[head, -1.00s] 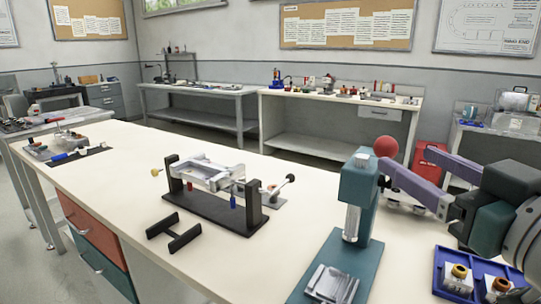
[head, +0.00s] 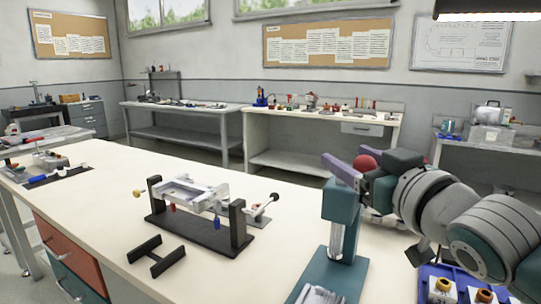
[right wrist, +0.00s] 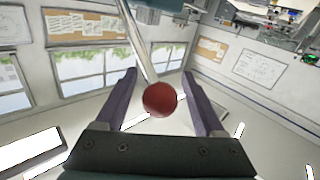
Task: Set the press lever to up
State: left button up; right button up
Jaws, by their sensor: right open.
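The press is teal, with a column (head: 341,208) and a bright metal ram (head: 335,240), on the bench at the right of the head view. Its lever ends in a red ball (head: 364,162), just right of the column's top. In the right wrist view the ball (right wrist: 160,99) sits between the purple fingers, with the lever rod (right wrist: 139,45) running up from it. My right gripper (right wrist: 158,78) is open, its fingers on either side of the ball with gaps. In the head view the rod is hidden behind my gripper. My left gripper is out of view.
A black stand holding a metal track piece (head: 190,190) stands mid-bench, with a black bracket (head: 157,255) in front. A blue tray (head: 425,270) with small pots lies under my right arm.

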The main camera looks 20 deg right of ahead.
grip_shut()
dwell(0.4)
dwell(0.9)
